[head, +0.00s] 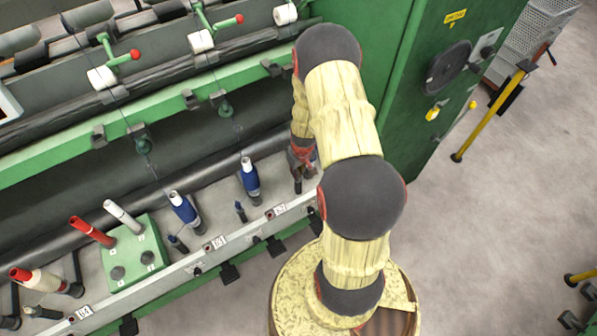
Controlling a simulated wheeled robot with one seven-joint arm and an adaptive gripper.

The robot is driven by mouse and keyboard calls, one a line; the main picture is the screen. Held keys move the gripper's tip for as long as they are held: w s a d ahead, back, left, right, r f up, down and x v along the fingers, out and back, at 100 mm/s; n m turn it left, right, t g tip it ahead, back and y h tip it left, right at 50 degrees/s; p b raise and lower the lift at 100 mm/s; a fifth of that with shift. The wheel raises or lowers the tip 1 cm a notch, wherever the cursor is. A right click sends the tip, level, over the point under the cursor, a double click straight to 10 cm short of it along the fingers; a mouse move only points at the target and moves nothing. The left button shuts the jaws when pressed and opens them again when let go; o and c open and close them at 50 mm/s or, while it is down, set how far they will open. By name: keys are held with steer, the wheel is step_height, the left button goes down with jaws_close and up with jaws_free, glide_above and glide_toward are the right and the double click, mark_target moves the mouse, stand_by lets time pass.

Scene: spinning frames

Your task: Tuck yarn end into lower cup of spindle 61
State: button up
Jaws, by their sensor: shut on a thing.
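My gripper (303,178) points down over the spindle rail at the right end of the row, partly behind my own arm. It is shut on the yarn end, which is too thin to make out here. The spindle and lower cup under my gripper are hidden or too small to tell. A number plate (280,209) sits on the rail just left of and below my gripper; its digits are not surely legible. A blue bobbin (250,178) with a white top stands to the left of my gripper, apart from it.
Another blue bobbin (184,211) stands further left. A green block (135,255) there carries a red tube (92,232) and a white tube (122,216). A green cabinet (425,100) rises close on the right.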

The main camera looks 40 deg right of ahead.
steer(key=o, duration=0.8)
steer(key=r, duration=0.4)
steer(key=s+r, duration=0.1)
steer(key=r, duration=0.7)
steer(key=shift+s+a, duration=0.3)
steer(key=shift+s, duration=0.05)
